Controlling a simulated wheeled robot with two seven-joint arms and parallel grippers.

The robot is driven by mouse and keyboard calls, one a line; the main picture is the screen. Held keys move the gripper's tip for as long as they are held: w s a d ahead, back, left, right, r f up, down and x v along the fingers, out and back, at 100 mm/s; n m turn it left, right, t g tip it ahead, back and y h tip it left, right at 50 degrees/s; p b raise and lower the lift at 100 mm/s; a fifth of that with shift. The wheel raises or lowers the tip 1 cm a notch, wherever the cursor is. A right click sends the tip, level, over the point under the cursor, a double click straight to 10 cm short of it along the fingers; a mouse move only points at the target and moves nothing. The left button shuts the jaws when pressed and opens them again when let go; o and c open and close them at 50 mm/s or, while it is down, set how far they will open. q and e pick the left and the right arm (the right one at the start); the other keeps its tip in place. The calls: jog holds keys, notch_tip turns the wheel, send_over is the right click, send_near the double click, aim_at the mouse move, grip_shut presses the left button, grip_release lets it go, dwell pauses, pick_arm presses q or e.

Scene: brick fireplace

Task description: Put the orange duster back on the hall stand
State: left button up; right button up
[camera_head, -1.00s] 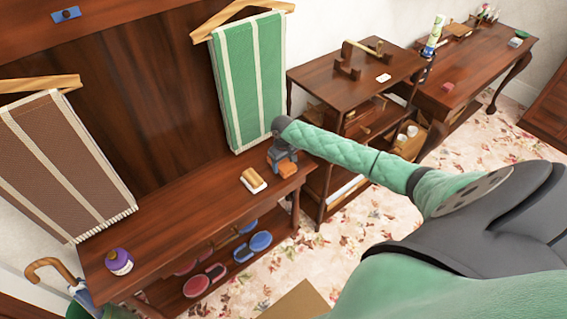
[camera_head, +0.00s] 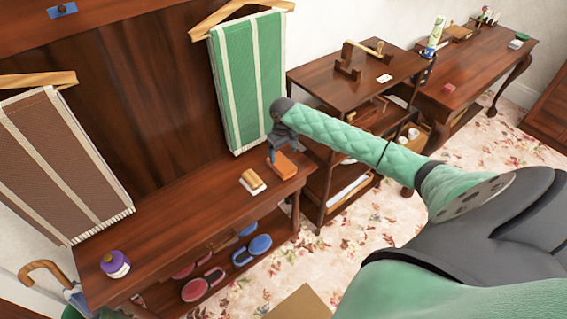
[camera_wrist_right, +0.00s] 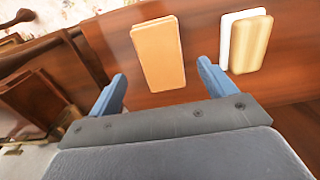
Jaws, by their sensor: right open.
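The orange duster (camera_head: 285,166) lies flat on the top of the hall stand (camera_head: 190,213), near its right end. It also shows in the right wrist view (camera_wrist_right: 160,58), ahead of the fingers and touching neither. My right gripper (camera_head: 275,155) is open and empty, just behind and above the duster in the head view. Its blue fingers (camera_wrist_right: 161,70) stand apart in the wrist view. My left gripper is in neither view.
A yellow-and-white brush (camera_head: 252,182) lies left of the duster, with a gap between. A green striped towel (camera_head: 247,85) hangs behind. A dark wooden shelf unit (camera_head: 330,75) stands to the right.

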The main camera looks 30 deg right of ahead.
aim_at(283, 165)
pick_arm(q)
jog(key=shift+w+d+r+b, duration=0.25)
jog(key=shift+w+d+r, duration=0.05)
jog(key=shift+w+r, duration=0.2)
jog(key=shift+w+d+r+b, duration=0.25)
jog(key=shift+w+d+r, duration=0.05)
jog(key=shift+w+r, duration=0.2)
pick_arm(e)
jog(key=shift+r, duration=2.45)
jog(key=shift+a+f, duration=0.1)
